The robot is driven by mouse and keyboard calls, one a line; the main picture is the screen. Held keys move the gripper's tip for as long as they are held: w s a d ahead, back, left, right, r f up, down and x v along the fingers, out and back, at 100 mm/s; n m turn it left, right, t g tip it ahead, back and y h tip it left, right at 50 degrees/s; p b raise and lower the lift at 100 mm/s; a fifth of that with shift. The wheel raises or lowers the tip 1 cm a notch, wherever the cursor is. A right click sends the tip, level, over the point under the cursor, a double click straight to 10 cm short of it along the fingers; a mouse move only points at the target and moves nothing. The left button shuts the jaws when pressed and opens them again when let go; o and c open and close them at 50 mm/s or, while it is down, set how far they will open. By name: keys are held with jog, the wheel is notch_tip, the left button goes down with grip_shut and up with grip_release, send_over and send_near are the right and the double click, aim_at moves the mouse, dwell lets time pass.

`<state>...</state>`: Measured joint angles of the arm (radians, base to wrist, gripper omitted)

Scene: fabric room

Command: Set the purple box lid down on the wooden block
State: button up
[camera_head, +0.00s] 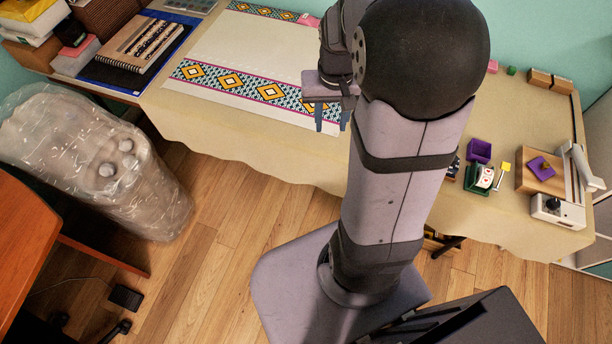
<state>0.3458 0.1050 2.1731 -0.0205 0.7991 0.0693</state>
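A purple square lid with a small yellowish knob (541,168) lies on a flat wooden block (525,181) at the right of the table. It looks slightly turned relative to the block. An open purple box (478,151) stands to the left of the block. My gripper (332,124) points down over the front edge of the patterned cloth, left of my arm and far from the lid. Its two fingers are apart, with nothing seen between them. My arm hides the middle of the table.
A white machine (558,211) with a raised arm stands right of the block. A green box with cards (484,178) and a yellow-topped item (505,166) are beside the purple box. Small wooden pieces (538,79) lie at the back right. A patterned cloth (250,45) covers the left.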

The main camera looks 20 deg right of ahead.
jog(key=s+a+f+n, duration=0.2)
jog(key=s+a+n, duration=0.2)
jog(key=s+a, duration=0.5)
jog(key=a, duration=0.2)
jog(key=shift+s+a+f+n+g, duration=0.2)
jog(key=shift+a+f+n+g, duration=0.1)
jog(key=shift+f, duration=0.1)
notch_tip(320, 180, up, 4)
jog(key=p, duration=0.4)
notch_tip(320, 180, down, 49)
jog(key=b, duration=4.8)
jog(key=shift+b, duration=0.4)
jog(key=shift+r, duration=0.1)
